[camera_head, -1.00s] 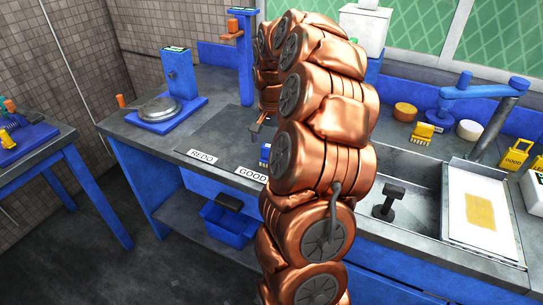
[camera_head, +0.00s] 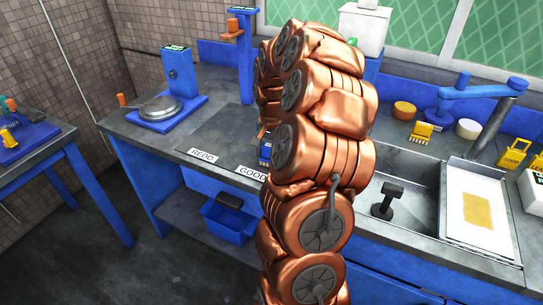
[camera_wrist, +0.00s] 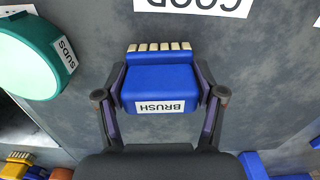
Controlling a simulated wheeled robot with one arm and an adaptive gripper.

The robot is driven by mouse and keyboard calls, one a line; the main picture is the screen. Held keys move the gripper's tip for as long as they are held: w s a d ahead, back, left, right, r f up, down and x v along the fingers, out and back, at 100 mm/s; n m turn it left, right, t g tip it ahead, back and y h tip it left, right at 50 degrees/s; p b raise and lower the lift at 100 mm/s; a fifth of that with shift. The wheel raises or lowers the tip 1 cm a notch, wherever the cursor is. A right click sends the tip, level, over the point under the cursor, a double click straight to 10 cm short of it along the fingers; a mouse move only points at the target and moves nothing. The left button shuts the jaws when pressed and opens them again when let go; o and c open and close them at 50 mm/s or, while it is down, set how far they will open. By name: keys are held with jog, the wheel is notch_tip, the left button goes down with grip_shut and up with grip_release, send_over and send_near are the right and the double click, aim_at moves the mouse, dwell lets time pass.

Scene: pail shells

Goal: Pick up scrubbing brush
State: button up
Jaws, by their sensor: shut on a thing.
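The scrubbing brush (camera_wrist: 160,88) is a blue block with a row of cream bristles and a white BRUSH label. My gripper (camera_wrist: 160,92) is shut on it in the wrist view, one finger against each side. The bristles point away from my palm, toward the GOOD label (camera_wrist: 205,5). In the head view a small blue part of the brush (camera_head: 265,150) shows at the left edge of my arm. My gripper is hidden behind the arm there. I cannot tell whether the brush is clear of the counter.
A teal SUDS container (camera_wrist: 35,57) stands left of the brush in the wrist view. A sink (camera_head: 405,185) and a white tray (camera_head: 480,212) lie right of my arm. A scale (camera_head: 160,108) stands back left. The counter around the REDO label (camera_head: 203,155) is clear.

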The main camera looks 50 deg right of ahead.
aim_at(271, 146)
jog(key=c, duration=0.4)
jog(key=shift+r, duration=0.1)
jog(key=shift+c, duration=0.2)
notch_tip(271, 146, up, 10)
jog(key=shift+f+b, duration=0.1)
jog(key=shift+b, duration=0.95)
